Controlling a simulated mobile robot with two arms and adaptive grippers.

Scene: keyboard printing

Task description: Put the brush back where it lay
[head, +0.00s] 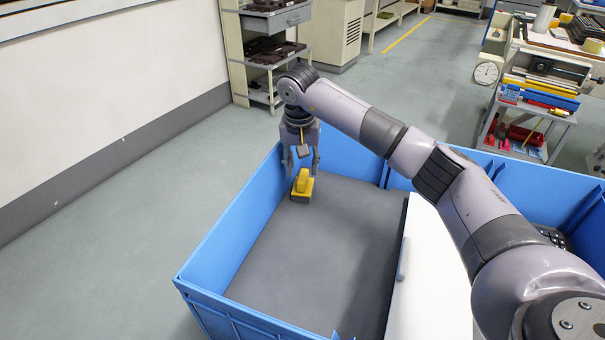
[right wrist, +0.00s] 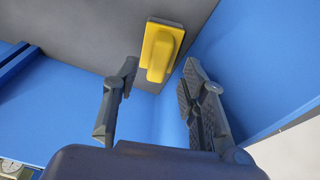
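The brush (head: 302,185) is yellow with a raised grip and lies on the grey floor of the blue bin (head: 233,227), by its left wall near the far corner. It also shows in the right wrist view (right wrist: 163,50). My right gripper (head: 301,168) is just above the brush with its fingers apart. In the right wrist view the open fingers (right wrist: 158,80) have nothing between them, and the brush lies beyond their tips, apart from them. My left gripper does not show.
The blue walls rise close beside the brush on the left and far side. The grey bin floor (head: 300,265) in front is bare. A white panel (head: 430,270) stands to the right. A shelf unit (head: 262,60) and a tool cart (head: 525,120) stand beyond the bin.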

